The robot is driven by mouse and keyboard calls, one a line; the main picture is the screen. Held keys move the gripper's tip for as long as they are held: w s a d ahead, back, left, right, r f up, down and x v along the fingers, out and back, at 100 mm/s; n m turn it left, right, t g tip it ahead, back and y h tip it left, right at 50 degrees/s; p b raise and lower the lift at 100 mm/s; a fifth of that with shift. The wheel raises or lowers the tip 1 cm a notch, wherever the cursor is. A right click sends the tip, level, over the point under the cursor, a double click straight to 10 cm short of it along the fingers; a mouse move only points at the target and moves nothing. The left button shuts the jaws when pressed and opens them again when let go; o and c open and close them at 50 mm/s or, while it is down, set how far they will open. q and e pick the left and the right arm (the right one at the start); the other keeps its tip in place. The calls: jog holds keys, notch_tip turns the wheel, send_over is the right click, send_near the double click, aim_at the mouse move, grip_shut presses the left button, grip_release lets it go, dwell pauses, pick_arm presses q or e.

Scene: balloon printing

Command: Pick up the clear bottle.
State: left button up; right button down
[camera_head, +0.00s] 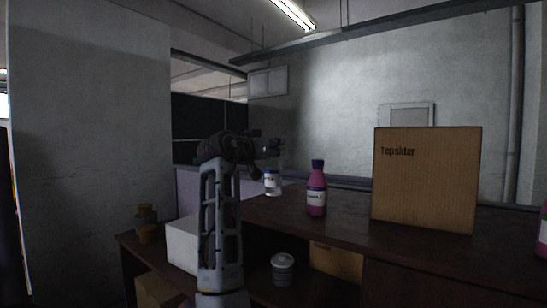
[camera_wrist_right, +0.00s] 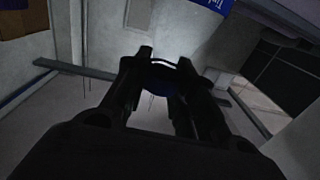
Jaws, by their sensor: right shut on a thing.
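In the right wrist view, the fingers of my right gripper (camera_wrist_right: 160,78) close around a dark blue round thing, probably the cap. My left gripper is not in view.
A pink bottle (camera_head: 317,190) with a purple cap stands right of the clear bottle. A cardboard box (camera_head: 426,180) stands further right on the dark table (camera_head: 345,226). A white box (camera_head: 183,244) and a lidded grey tub (camera_head: 283,268) are lower down.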

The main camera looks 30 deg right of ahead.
jog(key=shift+r+b, duration=0.45)
jog(key=shift+r, duration=2.85)
